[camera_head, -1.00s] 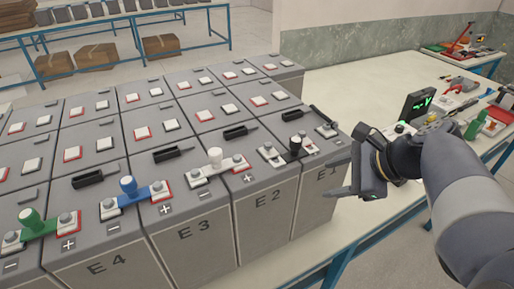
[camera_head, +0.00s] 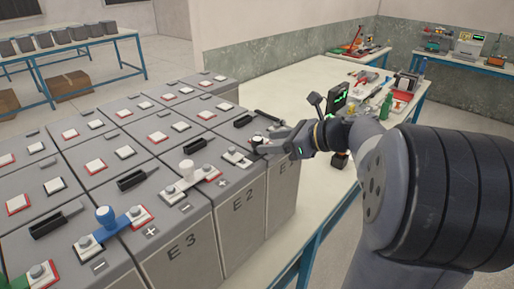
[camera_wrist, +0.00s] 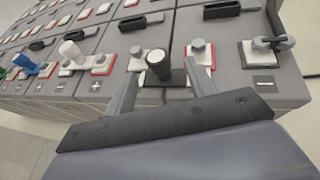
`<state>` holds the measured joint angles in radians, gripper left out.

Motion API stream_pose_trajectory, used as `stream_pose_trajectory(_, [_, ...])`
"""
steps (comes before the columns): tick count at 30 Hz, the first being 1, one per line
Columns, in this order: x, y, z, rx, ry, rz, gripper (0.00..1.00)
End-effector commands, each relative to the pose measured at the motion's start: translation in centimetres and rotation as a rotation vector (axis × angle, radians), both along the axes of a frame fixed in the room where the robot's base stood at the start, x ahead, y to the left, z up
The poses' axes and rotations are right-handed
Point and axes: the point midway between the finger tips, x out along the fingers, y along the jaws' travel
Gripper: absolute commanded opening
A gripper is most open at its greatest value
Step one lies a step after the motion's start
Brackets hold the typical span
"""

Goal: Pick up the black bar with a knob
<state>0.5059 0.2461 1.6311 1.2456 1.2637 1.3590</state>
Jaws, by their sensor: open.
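The black bar with its upright round knob (camera_wrist: 158,66) lies across two terminals at the near edge of the batteries in the wrist view. My gripper (camera_wrist: 166,82) is open, with one finger on each side of the knob and bar. I cannot tell whether the fingers touch it. In the head view my gripper (camera_head: 262,148) reaches in from the right at the E1 end of the row and hides most of the bar.
A bar with a white knob (camera_head: 187,171) and one with a blue knob (camera_head: 106,218) sit on neighbouring batteries to the left. A white table (camera_head: 290,85) with tools lies behind.

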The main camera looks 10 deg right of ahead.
Motion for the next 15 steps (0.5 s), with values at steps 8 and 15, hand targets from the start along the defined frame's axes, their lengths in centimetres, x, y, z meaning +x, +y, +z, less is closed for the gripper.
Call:
stream_pose_trajectory(8, [2.3,2.9,-1.4,0.0,0.002,0.004,0.53])
stream_pose_trajectory(15, [2.8,3.5,-1.8,-0.001,0.0,0.0,0.53])
